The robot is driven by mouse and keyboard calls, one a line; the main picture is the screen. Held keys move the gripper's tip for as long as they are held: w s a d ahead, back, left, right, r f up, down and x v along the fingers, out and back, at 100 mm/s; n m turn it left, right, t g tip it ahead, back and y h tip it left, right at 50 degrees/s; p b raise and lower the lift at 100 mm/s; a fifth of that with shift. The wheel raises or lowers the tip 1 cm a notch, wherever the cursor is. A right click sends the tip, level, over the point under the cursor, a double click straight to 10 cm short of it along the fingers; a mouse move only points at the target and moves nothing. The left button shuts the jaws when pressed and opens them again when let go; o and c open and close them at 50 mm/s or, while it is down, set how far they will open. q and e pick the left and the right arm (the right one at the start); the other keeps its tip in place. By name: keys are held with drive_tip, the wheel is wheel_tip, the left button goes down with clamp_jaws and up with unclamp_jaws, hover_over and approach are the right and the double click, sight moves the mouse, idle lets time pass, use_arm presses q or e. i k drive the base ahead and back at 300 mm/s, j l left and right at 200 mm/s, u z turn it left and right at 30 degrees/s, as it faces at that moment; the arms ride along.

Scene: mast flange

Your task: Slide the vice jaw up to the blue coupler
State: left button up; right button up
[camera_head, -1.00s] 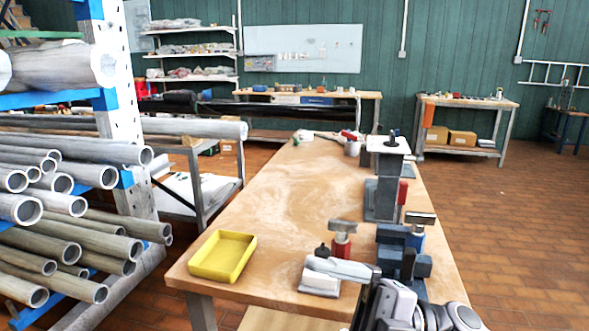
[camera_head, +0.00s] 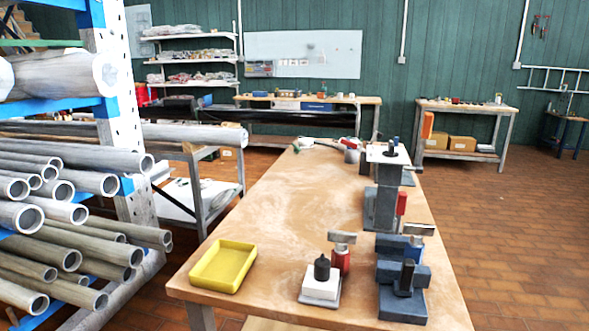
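At the right front of the table stands a dark blue-grey vice (camera_head: 403,304). A block across it, which looks like the vice jaw (camera_head: 388,272), has a black upright post (camera_head: 407,276) in front of it. Just behind is the blue coupler (camera_head: 414,241), a blue body under a grey crossbar, partly hidden by the dark blocks. I cannot tell whether the jaw touches the coupler. Neither of my grippers is in view.
A red piece with a grey crossbar (camera_head: 341,257) stands left of the vice, behind a white block with a black knob (camera_head: 320,286). A yellow tray (camera_head: 223,265) lies at the front left. A tall grey stand (camera_head: 385,200) rises farther back. The middle of the tabletop (camera_head: 290,215) is clear.

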sight(405, 275)
drive_tip(key=l, duration=1.45)
